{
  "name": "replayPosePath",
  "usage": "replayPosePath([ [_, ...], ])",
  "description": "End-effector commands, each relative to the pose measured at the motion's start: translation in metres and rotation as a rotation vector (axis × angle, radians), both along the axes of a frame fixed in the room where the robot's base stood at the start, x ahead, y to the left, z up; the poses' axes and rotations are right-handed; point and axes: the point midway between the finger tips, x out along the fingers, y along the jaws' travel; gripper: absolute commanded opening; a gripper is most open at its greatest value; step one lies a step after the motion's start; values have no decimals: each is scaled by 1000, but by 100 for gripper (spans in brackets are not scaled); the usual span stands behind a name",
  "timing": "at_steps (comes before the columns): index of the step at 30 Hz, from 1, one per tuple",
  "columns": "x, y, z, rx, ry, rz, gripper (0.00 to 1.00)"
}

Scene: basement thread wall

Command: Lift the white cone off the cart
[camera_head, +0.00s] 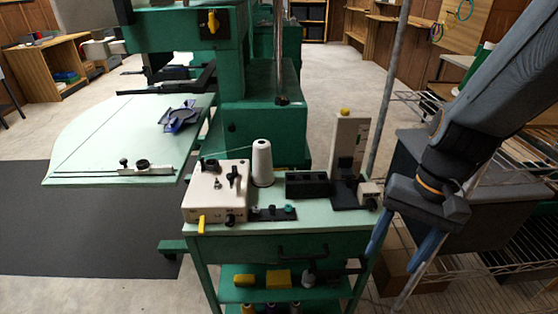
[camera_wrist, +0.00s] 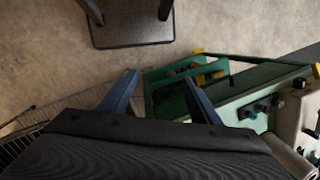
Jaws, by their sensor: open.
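The white cone (camera_head: 262,163) stands upright on the green cart's top (camera_head: 270,234), between a cream control box (camera_head: 215,190) and a black block (camera_head: 307,184). In the wrist view a pale rounded shape at the lower right, likely the cone (camera_wrist: 288,155), is partly cut off by my gripper's body. My gripper (camera_head: 405,258) hangs to the right of the cart, fingers pointing down, apart from the cone. In the wrist view the two blue fingers of my gripper (camera_wrist: 160,95) are spread with nothing between them.
An upright white panel with a yellow knob (camera_head: 345,147) stands right of the black block. A thin pole (camera_head: 390,90) rises behind the cart's right side. Wire shelving (camera_head: 500,180) is at the right. A green machine (camera_head: 265,120) stands behind the cart.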

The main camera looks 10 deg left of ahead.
Motion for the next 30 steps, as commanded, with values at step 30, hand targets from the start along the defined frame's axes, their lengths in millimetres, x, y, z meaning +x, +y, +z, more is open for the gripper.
replayPosePath([
  [30, 224, 248, 115, 1276, 830, -1210, 57],
])
